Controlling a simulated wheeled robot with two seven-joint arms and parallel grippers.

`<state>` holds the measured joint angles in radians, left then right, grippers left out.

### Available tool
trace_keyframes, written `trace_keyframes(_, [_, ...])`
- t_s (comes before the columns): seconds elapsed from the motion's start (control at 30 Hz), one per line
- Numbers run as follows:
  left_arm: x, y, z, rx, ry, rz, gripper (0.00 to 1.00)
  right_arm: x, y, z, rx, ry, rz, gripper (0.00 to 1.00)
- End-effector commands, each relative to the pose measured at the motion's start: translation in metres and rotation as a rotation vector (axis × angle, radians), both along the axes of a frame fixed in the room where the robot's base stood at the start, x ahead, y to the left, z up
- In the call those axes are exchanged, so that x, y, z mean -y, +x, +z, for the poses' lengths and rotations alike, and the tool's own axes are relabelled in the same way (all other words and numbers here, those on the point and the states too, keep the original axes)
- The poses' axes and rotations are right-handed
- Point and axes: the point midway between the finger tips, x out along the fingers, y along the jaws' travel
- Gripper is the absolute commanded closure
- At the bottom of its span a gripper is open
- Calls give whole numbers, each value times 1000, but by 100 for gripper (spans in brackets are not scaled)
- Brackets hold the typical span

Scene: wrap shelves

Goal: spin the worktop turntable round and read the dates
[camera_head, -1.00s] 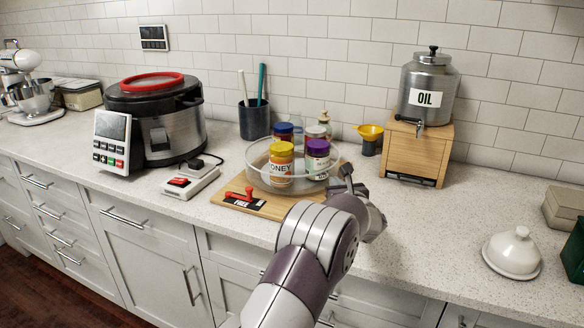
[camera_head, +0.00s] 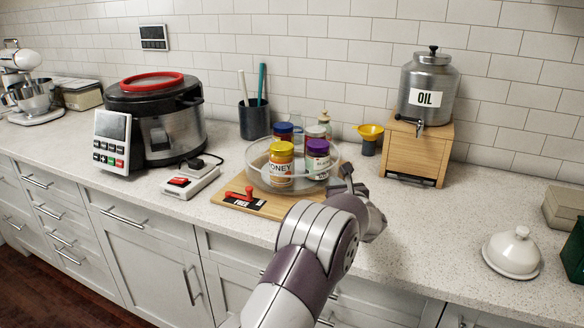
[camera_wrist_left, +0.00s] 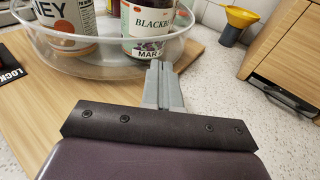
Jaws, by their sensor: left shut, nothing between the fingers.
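The turntable is a clear round tray (camera_head: 262,184) on a wooden board (camera_head: 272,207). My left gripper (camera_head: 346,178) is shut and empty at the tray's right front rim. Its fingertips (camera_wrist_left: 160,72) overlap the rim in the wrist view; I cannot tell whether they touch. My right gripper is out of view.
A steel oil dispenser (camera_head: 430,88) stands on a wooden box (camera_head: 415,151) at the right, with a yellow funnel (camera_head: 370,131) beside it. A utensil cup (camera_head: 254,121), switch box (camera_head: 190,181) and cooker (camera_head: 155,122) stand left.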

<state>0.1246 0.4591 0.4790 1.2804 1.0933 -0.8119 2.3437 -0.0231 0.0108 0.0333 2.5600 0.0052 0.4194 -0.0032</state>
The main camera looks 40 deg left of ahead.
Motion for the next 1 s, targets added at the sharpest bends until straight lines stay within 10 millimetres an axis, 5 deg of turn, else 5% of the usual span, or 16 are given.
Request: trace_keyframes(1.0, [-11,2,-1,1,-1,1,100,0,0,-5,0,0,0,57])
